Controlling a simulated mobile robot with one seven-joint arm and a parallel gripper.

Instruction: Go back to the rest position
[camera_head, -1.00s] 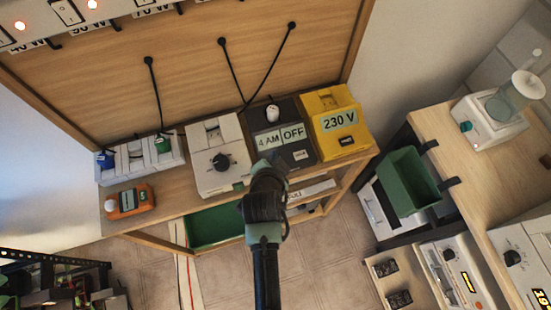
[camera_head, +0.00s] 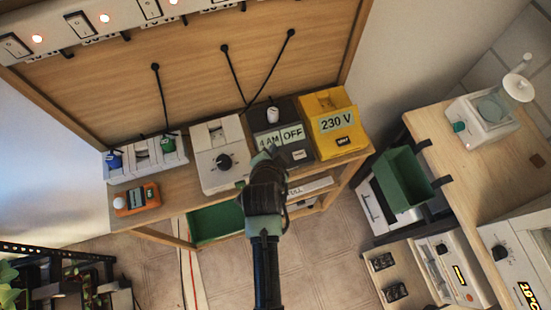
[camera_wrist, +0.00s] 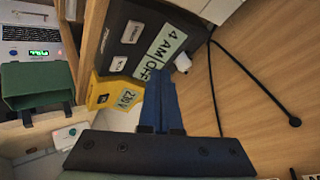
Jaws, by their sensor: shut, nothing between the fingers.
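My gripper (camera_head: 270,153) is at the end of my dark arm, in front of the black timer box (camera_head: 290,155) labelled "4 AM" and "OFF". In the wrist view its two fingers (camera_wrist: 160,80) lie together, shut and empty. Behind them are the black box (camera_wrist: 125,30) and the yellow "230 V" box (camera_wrist: 101,94). In the head view my arm hides part of the shelf below the boxes. I cannot tell how far the fingertips are from the black box.
The wooden bench (camera_head: 185,203) also holds a white knob box (camera_head: 222,160), an orange meter (camera_head: 137,199), a socket strip (camera_head: 147,161) and the yellow box (camera_head: 335,125). A green bin (camera_head: 405,180) hangs at the right table (camera_head: 480,170). Tiled floor (camera_head: 330,250) shows between.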

